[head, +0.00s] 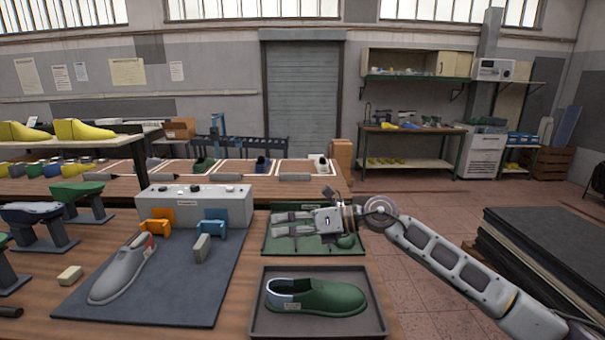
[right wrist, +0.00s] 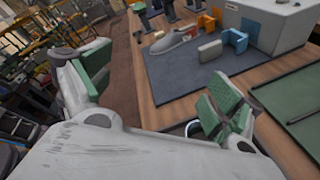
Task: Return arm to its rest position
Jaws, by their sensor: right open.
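My right gripper (head: 292,226) reaches in from the right in the head view, above the green mat (head: 268,244) at the table's right side. In the right wrist view its two green-padded fingers (right wrist: 158,93) are wide apart with nothing between them. A green shoe (head: 317,297) lies in the dark tray (head: 262,328) in front of the gripper, apart from it. A grey shoe (head: 124,269) lies on the dark blue mat (head: 190,290) to the left. My left gripper is not in view.
A grey box (head: 190,202) with an orange clamp (head: 158,221) and a blue clamp (head: 212,229) stands behind the blue mat. A grey block (head: 202,248) is near them. Shoe lasts on stands (head: 80,200) are at the left. Dark stacked sheets (head: 550,262) stand at the right.

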